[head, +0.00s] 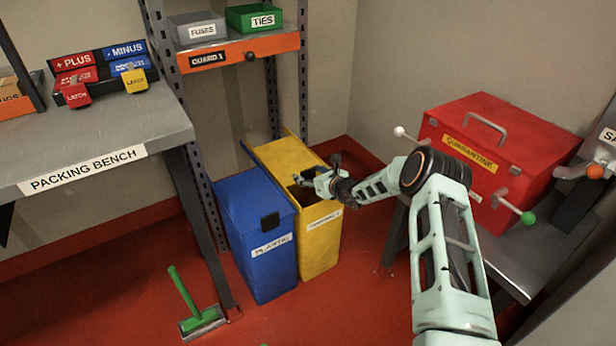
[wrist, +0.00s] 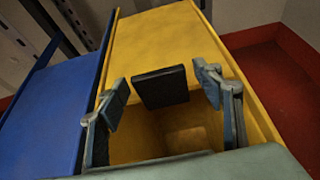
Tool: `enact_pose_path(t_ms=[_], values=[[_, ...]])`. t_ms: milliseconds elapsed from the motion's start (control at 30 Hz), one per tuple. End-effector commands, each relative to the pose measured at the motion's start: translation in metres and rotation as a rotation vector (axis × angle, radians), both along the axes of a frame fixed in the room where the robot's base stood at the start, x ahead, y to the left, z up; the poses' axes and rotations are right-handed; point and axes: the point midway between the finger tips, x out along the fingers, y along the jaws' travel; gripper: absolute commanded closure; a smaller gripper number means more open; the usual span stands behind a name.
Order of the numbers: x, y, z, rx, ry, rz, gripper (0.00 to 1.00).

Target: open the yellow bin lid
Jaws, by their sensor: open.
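The yellow bin (head: 320,245) stands on the red floor beside the blue bin. Its yellow lid (head: 285,158) is partly open, set back from the front edge; whether it is slid or tilted I cannot tell. In the wrist view the lid (wrist: 165,45) carries a black handle (wrist: 160,87) at its near edge, and the bin's hollow interior (wrist: 185,135) shows in front of it. My gripper (head: 313,178) is over the bin's opening. In the wrist view its open fingers (wrist: 163,97) are on either side of the handle, with visible gaps.
The blue bin (head: 265,262) stands close on the left with its lid shut. A shelf rack (head: 240,50) rises behind the bins. The packing bench (head: 100,130) is at left, a green-handled tool (head: 184,290) on the floor. A red quarantine box (head: 500,140) sits at right.

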Motion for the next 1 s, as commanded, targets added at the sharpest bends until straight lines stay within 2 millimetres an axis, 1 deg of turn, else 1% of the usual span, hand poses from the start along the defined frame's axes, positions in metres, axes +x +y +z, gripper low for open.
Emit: enact_pose_path(t_ms=[133,433,900,1000], values=[[0.0055,0.0037,-0.0024,0.0,-0.001,0.0,0.39],[0.0065,0.0043,-0.0024,0.001,-0.001,0.0,0.39],[0.0063,0.0041,-0.0025,0.0,-0.001,0.0,0.91],[0.0064,0.0042,-0.0025,0.0,-0.001,0.0,1.0]])
